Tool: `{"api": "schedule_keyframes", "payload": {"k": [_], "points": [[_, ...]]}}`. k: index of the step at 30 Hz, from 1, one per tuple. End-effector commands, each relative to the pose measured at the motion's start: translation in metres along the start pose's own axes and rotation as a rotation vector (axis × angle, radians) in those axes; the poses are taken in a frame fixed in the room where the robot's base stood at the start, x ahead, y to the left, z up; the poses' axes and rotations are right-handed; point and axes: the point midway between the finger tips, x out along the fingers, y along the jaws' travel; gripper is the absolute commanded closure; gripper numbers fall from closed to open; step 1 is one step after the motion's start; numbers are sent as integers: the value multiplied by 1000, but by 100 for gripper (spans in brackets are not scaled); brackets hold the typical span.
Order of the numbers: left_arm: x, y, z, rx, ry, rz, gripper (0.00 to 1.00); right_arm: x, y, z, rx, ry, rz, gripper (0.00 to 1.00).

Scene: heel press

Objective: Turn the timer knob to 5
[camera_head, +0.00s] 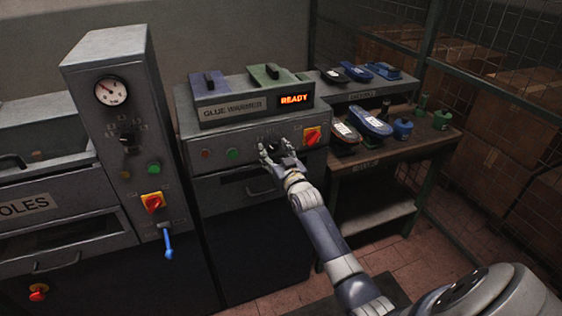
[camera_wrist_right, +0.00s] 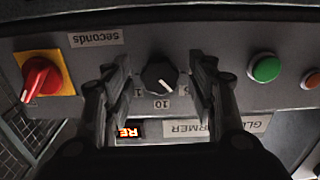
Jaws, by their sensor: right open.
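The timer knob (camera_wrist_right: 159,76) is a round black dial with a light pointer mark on the glue warmer's grey front panel (camera_wrist_right: 220,40). In the right wrist view the panel appears upside down, with a "10" label (camera_wrist_right: 161,104) below the knob and partly hidden labels at its sides. My right gripper (camera_wrist_right: 160,66) is open, one finger on each side of the knob, with visible gaps. In the head view my right gripper (camera_head: 276,149) is at the panel and partly hides the knob. I cannot read the pointer's exact setting. My left gripper is not in view.
Beside the knob are a green button (camera_head: 233,154) and a red-and-yellow switch (camera_head: 312,136). The lit READY display (camera_head: 295,99) sits above. A gauge cabinet (camera_head: 75,62) stands left, with another black knob (camera_head: 128,139). A shoe-laden bench (camera_head: 405,152) stands right.

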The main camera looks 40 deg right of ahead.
Motion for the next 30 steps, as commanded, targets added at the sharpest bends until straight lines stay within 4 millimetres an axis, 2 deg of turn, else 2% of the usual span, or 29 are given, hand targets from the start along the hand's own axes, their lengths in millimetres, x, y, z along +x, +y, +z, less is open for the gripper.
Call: {"api": "schedule_keyframes", "payload": {"k": [18,24,30], "points": [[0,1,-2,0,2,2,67,-98,0,2,0,-3,0,48],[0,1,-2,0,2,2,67,-112,0,1,0,-2,0,48],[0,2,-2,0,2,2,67,-114,0,1,0,-2,1,48]]}}
